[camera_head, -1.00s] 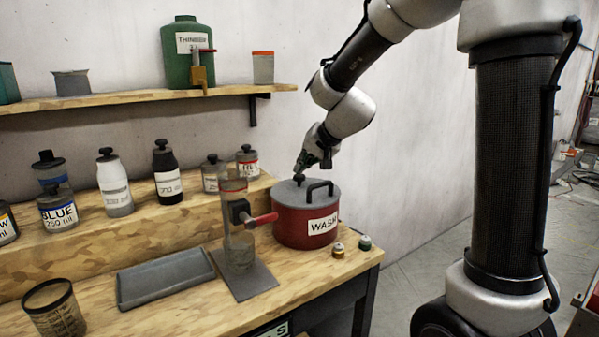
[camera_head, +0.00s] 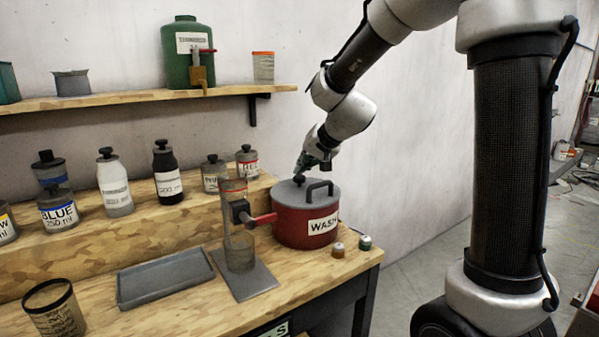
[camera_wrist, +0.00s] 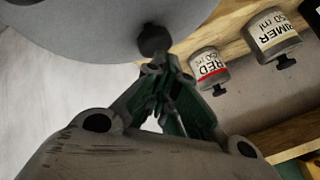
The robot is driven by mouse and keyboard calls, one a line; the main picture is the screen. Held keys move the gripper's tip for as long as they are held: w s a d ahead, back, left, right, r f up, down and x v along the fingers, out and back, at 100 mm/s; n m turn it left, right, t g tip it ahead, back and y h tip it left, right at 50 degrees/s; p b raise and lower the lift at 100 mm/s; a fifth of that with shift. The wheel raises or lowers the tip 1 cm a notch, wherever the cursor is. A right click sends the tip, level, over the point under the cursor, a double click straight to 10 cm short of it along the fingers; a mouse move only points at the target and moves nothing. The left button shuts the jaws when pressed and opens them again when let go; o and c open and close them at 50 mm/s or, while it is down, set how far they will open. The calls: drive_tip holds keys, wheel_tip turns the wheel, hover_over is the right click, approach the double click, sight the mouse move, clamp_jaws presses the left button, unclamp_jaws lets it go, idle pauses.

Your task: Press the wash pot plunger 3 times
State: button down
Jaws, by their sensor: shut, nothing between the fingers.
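The red wash pot (camera_head: 290,222) with a grey lid and a "WASH" label stands at the right end of the bench. Its dark plunger knob (camera_head: 299,179) sits on the lid, left of the black lid handle (camera_head: 319,189). My gripper (camera_head: 301,172) is shut and empty, pointing down at the knob from above. In the wrist view the fingertips (camera_wrist: 157,64) are close to the dark knob (camera_wrist: 154,39) on the grey lid (camera_wrist: 90,25). I cannot tell whether they touch it.
A dispenser stand with a red lever (camera_head: 240,225) is left of the pot. Two small bottles (camera_head: 350,246) stand right of it. A grey tray (camera_head: 165,280) and several labelled jars (camera_head: 167,175) are further left. A shelf (camera_head: 130,98) runs along the wall.

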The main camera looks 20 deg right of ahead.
drive_tip(key=shift+r, duration=1.45)
drive_tip(key=shift+r, duration=0.1)
drive_tip(key=shift+r, duration=2.4)
drive_tip(key=shift+r, duration=0.1)
wheel_tip(320, 180, up, 4)
drive_tip(key=shift+f, duration=0.2)
drive_tip(key=shift+f, duration=0.1)
drive_tip(key=shift+f, duration=4.35)
